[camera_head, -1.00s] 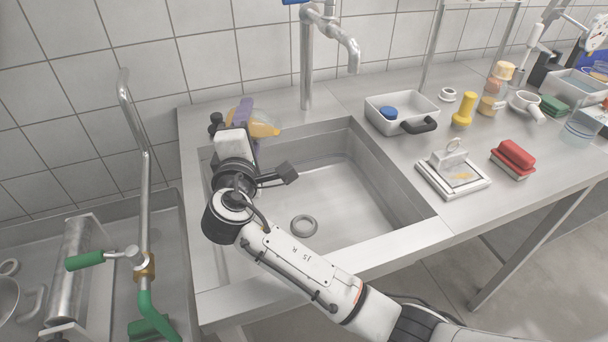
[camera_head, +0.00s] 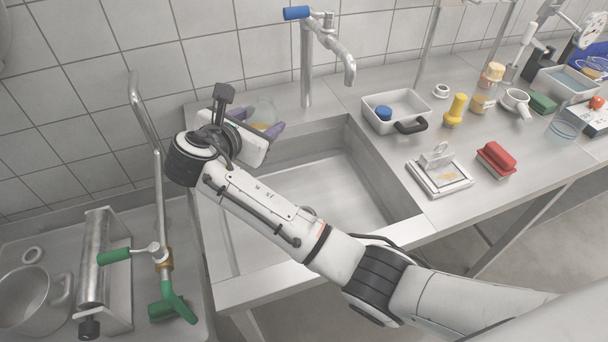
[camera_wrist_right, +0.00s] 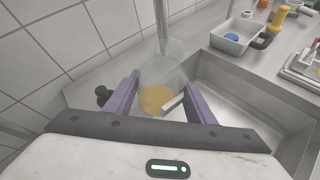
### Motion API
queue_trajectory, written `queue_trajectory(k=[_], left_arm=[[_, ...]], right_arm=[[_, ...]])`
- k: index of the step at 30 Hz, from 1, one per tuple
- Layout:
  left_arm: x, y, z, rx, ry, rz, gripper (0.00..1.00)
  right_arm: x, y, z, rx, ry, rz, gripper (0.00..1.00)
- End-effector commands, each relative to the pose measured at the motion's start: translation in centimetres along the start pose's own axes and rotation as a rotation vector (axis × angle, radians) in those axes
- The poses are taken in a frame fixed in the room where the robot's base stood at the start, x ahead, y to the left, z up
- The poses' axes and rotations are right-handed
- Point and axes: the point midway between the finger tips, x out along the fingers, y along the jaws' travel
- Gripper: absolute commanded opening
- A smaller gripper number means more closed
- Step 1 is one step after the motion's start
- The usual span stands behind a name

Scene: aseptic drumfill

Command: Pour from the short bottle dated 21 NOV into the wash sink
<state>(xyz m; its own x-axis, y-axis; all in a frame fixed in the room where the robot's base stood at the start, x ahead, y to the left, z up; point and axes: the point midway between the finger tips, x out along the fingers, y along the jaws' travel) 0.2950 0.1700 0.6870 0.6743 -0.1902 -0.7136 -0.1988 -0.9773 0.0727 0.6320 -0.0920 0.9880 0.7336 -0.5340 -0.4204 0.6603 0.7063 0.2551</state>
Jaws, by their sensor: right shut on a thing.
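My right gripper (camera_head: 258,125) has purple fingers shut on a clear bottle (camera_head: 262,112) at the back left corner of the wash sink (camera_head: 318,192). The bottle looks roughly upright, with a little amber liquid low in it. No date can be read. The gripper body hides part of the bottle in the head view. The sink's drain is hidden behind my right arm. My left gripper is not in view.
A white tray (camera_head: 425,105), a yellow object (camera_head: 455,110) and a red brush (camera_head: 497,157) sit on the right counter.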

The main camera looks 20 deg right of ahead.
Motion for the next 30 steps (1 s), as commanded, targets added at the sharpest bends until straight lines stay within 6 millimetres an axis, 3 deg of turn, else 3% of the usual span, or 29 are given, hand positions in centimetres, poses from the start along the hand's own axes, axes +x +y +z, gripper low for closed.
queue_trajectory(k=[1, 2, 8, 20, 30], left_arm=[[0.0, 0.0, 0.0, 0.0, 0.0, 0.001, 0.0], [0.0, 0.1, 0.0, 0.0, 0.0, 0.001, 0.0], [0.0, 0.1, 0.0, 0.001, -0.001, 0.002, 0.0], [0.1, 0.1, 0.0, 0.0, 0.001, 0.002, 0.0], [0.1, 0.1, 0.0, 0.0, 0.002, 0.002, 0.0]], right_arm=[[-0.9, 0.5, 2.0, -0.039, -0.004, -0.018, 0.25], [-1.0, 0.4, 2.2, -0.057, -0.002, -0.027, 0.25], [-0.8, 0.2, 1.8, -0.055, -0.001, -0.026, 0.25], [-2.0, 0.9, 4.2, -0.053, -0.001, -0.024, 0.25], [-2.0, 1.0, 4.3, -0.054, -0.001, -0.025, 0.25]])
